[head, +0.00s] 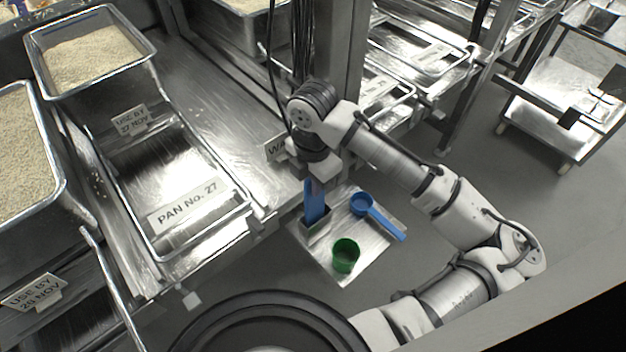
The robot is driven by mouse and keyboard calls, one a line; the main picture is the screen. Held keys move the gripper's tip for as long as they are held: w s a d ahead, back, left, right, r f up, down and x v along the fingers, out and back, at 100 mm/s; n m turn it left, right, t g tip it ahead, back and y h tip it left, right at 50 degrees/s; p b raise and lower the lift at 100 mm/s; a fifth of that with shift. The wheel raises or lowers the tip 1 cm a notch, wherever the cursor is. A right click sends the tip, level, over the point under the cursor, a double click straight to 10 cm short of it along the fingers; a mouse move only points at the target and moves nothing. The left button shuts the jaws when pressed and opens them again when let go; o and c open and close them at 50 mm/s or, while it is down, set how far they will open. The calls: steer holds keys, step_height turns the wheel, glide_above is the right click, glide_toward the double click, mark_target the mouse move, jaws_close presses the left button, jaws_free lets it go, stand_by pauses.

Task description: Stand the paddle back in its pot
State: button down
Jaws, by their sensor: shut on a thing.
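The blue paddle (315,203) hangs upright below my gripper (313,174), which is shut on its upper end. The paddle's lower end meets a small square metal pot (317,233) at the back left of a steel tray. From this view I cannot tell how deep the paddle is in the pot, or whether it touches the bottom. The fingertips are partly hidden by the wrist above them.
The steel tray (322,262) also holds a green cup (345,257) and a blue scoop (362,205) with its handle pointing right. A metal column rises behind my gripper.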

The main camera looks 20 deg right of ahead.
steer(key=c, duration=1.4)
jaws_free()
steer(key=shift+r, duration=0.15)
step_height(320, 180, up, 14)
steer(key=shift+f, duration=0.2)
